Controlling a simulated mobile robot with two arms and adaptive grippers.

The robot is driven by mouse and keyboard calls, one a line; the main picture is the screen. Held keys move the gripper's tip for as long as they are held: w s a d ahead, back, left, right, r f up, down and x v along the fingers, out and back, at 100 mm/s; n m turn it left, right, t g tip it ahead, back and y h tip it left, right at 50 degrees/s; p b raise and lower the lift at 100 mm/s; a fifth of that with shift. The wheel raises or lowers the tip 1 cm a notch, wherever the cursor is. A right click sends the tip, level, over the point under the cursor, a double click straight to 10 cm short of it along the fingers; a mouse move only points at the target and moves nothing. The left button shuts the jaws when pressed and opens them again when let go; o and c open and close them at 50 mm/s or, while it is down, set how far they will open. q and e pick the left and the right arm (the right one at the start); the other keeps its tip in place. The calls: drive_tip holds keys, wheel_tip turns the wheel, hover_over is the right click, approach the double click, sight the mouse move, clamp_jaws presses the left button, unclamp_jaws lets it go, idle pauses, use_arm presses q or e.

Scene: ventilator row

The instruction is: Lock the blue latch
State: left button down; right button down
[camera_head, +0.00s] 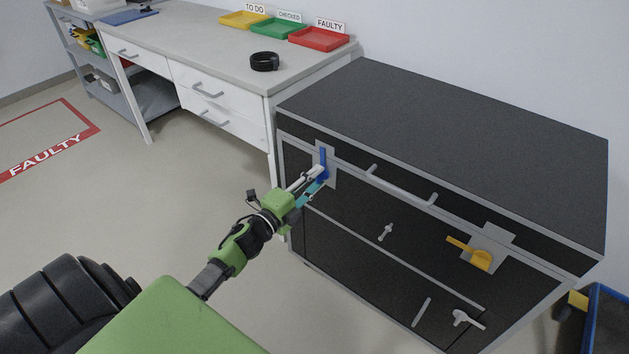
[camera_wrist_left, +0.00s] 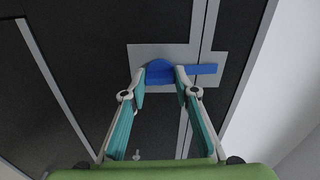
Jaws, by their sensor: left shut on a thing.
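The blue latch (camera_head: 323,157) is on a grey plate at the upper left of the black case's front. In the head view its bar points up across the lid seam. It also shows in the left wrist view (camera_wrist_left: 161,73), with a rounded part and a bar (camera_wrist_left: 203,69) reaching right over the seam between two grey strips. My left gripper (camera_head: 318,175) is at the latch, its fingers shut on the rounded part. The fingertips (camera_wrist_left: 160,78) lie on either side of it in the wrist view. My right gripper is not in view.
The black case (camera_head: 450,140) also carries a yellow latch (camera_head: 470,254), a long handle (camera_head: 400,186) and small grey handles. A workbench (camera_head: 200,50) with coloured trays and a black coil (camera_head: 264,61) stands behind left. A blue bin (camera_head: 606,320) is at lower right.

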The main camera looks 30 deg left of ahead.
use_arm(q)
drive_tip(key=shift+m, duration=0.4)
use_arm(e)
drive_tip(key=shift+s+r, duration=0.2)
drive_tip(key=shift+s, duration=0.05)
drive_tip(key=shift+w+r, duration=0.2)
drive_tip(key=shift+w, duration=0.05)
use_arm(q)
drive_tip(key=c, duration=1.6)
unclamp_jaws()
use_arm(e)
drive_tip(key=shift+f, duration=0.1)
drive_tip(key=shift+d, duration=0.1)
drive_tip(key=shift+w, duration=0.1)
use_arm(q)
drive_tip(key=s, duration=0.8)
drive_tip(key=s+a, duration=0.1)
drive_tip(key=s, duration=0.3)
